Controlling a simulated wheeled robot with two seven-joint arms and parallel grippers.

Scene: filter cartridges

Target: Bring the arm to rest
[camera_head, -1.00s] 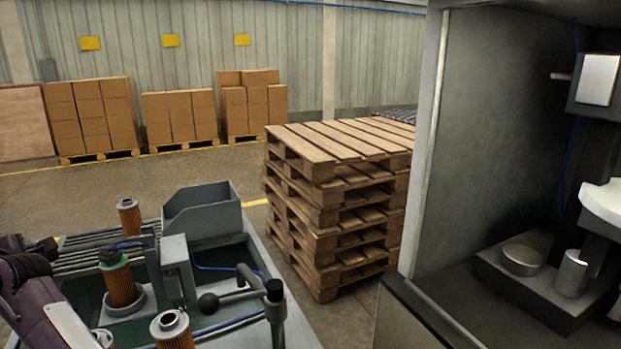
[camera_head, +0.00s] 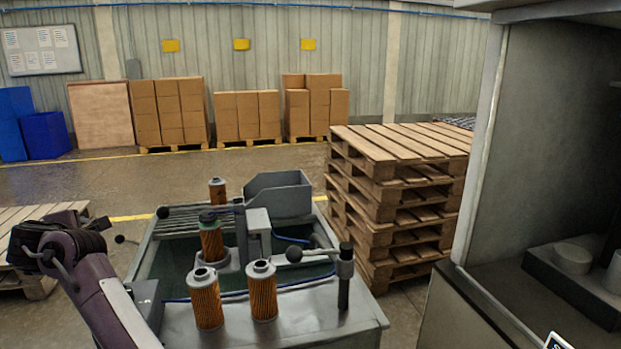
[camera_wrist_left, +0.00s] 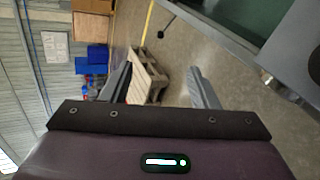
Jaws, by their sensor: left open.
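My left arm (camera_head: 90,280) shows at the lower left in the head view, purple with a dark joint. My left gripper (camera_wrist_left: 160,78) shows in the wrist view with its two grey fingers wide apart and nothing between them. It is away from the bench, over the floor side. Several orange pleated filter cartridges stand upright on the bench: two at the front (camera_head: 206,300) (camera_head: 262,293), a green-topped one (camera_head: 210,240) in a round grey holder, and one at the back (camera_head: 217,190). My right gripper is not in view.
A low pallet (camera_head: 35,285) lies at left, also in the wrist view (camera_wrist_left: 150,75).

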